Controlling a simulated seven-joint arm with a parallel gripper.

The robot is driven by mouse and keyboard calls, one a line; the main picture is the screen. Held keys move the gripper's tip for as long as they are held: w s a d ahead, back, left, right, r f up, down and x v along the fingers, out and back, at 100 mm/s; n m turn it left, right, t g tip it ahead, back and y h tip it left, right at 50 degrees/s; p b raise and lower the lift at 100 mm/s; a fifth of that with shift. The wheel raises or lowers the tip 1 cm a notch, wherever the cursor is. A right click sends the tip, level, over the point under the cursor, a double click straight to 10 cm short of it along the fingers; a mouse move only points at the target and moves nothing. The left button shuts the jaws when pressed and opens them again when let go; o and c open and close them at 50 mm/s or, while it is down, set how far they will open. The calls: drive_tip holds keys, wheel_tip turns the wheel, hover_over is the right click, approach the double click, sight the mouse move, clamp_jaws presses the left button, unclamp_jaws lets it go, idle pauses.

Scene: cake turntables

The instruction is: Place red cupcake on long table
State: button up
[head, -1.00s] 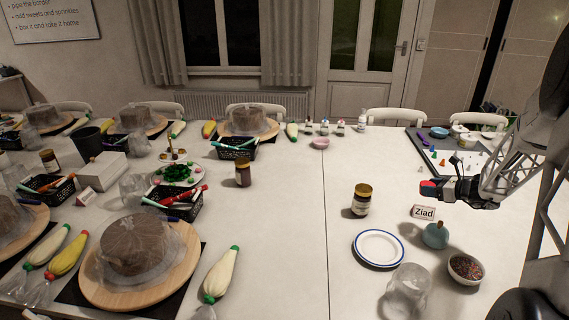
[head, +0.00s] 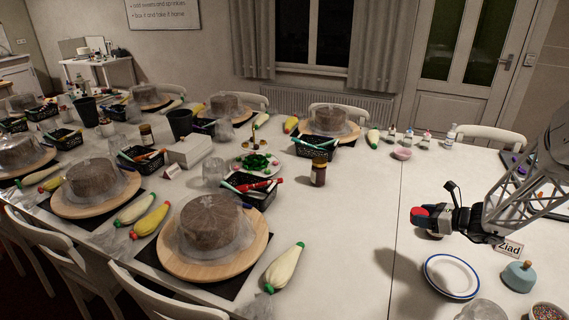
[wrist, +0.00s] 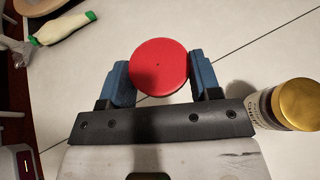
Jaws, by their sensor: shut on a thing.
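My gripper (head: 424,219) is shut on the red cupcake (wrist: 159,66), which shows as a round red top between the two blue fingers in the wrist view. In the head view the red cupcake (head: 418,212) is a small red shape at the end of my gripper, at the right. It is held over the long table (head: 345,240), a white surface with a seam across it. The underside of the cupcake is hidden, so I cannot see its height exactly.
A gold-lidded jar (wrist: 294,104) stands close to my gripper's right. A white plate (head: 451,276), a blue-green pot (head: 519,276) and a name card (head: 509,249) are at the lower right. Wrapped cakes (head: 207,221) on boards fill the left.

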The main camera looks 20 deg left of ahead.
drive_tip(key=s+a+n+g, duration=0.2)
drive_tip(key=s+a, duration=0.7)
drive_tip(key=a, duration=0.4)
drive_tip(key=shift+y, duration=0.3)
wheel_tip(320, 180, down, 10)
drive_tip(key=shift+a, duration=0.15)
drive_tip(key=shift+w, duration=0.2)
hover_over(362, 231)
drive_tip(key=shift+s+f, duration=0.1)
drive_tip(key=shift+f, duration=0.65)
drive_tip(key=shift+f, duration=1.75)
drive_tip(key=shift+f, duration=0.15)
